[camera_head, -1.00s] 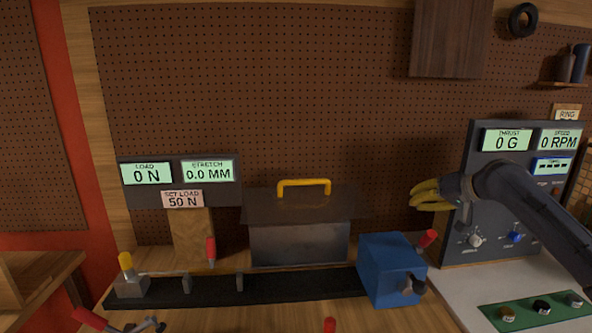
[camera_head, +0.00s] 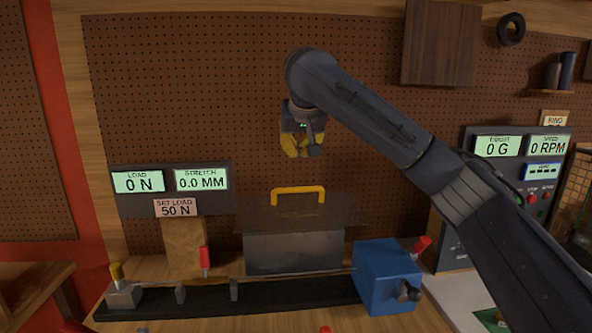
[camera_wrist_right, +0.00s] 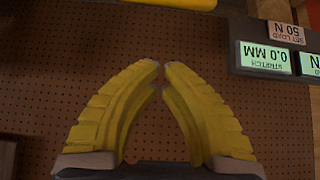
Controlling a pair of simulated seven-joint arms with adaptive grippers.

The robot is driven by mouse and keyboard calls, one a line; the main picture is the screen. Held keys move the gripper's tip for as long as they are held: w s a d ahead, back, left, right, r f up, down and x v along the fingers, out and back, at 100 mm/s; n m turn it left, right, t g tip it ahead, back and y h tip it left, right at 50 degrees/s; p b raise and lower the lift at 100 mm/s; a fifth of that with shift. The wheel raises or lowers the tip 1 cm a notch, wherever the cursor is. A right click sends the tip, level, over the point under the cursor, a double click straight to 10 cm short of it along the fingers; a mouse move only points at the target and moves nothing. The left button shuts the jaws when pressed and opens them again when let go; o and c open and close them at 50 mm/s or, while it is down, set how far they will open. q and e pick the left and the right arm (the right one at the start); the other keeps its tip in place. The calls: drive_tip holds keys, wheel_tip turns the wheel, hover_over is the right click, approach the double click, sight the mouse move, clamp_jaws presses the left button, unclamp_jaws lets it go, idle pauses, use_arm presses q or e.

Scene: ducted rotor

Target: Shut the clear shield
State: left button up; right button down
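The clear shield (camera_head: 345,217) shows as a dark, see-through panel over a grey metal box. Its yellow handle (camera_head: 298,190) stands at the panel's top edge. My right gripper (camera_head: 296,150) hangs a little above the handle, apart from it and pointing down. In the right wrist view the two yellow fingers (camera_wrist_right: 162,76) lean together and their tips meet with nothing between them. A yellow bar, which looks like the handle (camera_wrist_right: 170,3), crosses the top edge of that view. My left gripper is not in view.
A load and stretch display (camera_head: 172,182) stands left of the box. A black rail (camera_head: 270,292) runs in front, with a blue block (camera_head: 385,275) at its right end and red-tipped levers nearby. The thrust panel (camera_head: 475,165) is at the right, partly behind my arm.

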hover_over(297, 199)
drive_tip(key=w, duration=0.4)
wheel_tip(297, 199, down, 7)
drive_tip(key=shift+s+f, duration=0.3)
drive_tip(key=shift+s, duration=0.35)
drive_tip(key=shift+s+f, duration=0.35)
drive_tip(key=shift+s, duration=0.25)
drive_tip(key=shift+s+f, duration=0.3)
drive_tip(key=shift+s, duration=0.35)
